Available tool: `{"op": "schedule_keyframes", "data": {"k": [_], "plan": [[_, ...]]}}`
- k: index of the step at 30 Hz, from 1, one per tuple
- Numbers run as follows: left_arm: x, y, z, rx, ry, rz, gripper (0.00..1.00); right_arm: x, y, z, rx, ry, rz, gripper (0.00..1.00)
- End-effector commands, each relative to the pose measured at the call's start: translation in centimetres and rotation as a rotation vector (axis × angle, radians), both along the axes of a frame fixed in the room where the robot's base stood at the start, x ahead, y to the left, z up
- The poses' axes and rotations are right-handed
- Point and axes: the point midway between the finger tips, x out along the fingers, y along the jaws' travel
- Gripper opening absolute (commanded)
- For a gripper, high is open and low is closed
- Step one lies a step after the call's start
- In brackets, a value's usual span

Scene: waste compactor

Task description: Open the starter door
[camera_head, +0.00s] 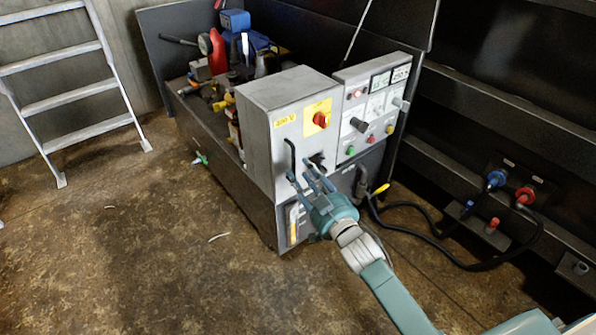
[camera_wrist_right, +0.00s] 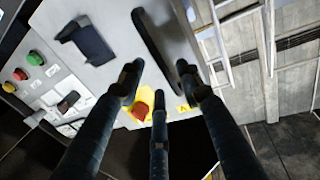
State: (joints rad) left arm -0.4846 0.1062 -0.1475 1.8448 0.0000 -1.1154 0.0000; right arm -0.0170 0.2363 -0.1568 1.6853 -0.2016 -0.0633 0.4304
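The starter door is the front face of the grey cabinet (camera_head: 262,150), and it looks shut. It carries a yellow plate with a red rotary switch (camera_head: 321,119), a black latch (camera_head: 318,161) and a long black handle (camera_head: 291,156) near its left edge. My right gripper (camera_head: 308,175) is in front of the lower part of this door, its fingers spread close to the handle. In the right wrist view the fingers (camera_wrist_right: 158,82) are apart and empty, with the black handle (camera_wrist_right: 153,38) just beyond them and the latch (camera_wrist_right: 86,40) to its left. I cannot tell whether they touch the handle. My left gripper is out of view.
A control panel (camera_head: 369,112) with buttons stands right of the cabinet. A black cable (camera_head: 425,238) runs on the floor to blue and red connectors (camera_head: 497,179) on the dark wall. A ladder (camera_head: 75,100) leans at the left.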

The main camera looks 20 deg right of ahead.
Motion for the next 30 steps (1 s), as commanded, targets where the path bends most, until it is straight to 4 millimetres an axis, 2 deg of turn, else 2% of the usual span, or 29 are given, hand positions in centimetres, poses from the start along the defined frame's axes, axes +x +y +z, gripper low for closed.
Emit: {"op": "schedule_keyframes", "data": {"k": [1,6,16,17,22,30], "plan": [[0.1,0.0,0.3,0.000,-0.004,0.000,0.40,0.8,0.1,0.0,0.000,-0.001,-0.001,0.35],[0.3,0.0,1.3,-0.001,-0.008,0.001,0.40,2.4,0.4,-0.1,0.000,0.000,0.000,0.35],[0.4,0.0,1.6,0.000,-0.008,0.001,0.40,2.8,0.4,0.0,0.000,0.001,0.000,0.35],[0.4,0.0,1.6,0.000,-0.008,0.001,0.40,2.8,0.4,0.0,0.000,0.001,0.000,0.33],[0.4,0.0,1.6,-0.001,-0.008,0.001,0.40,2.8,0.4,0.0,0.000,0.001,0.000,0.00],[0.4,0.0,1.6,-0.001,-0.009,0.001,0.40,2.7,0.4,0.0,-0.001,0.001,0.002,0.00]]}}
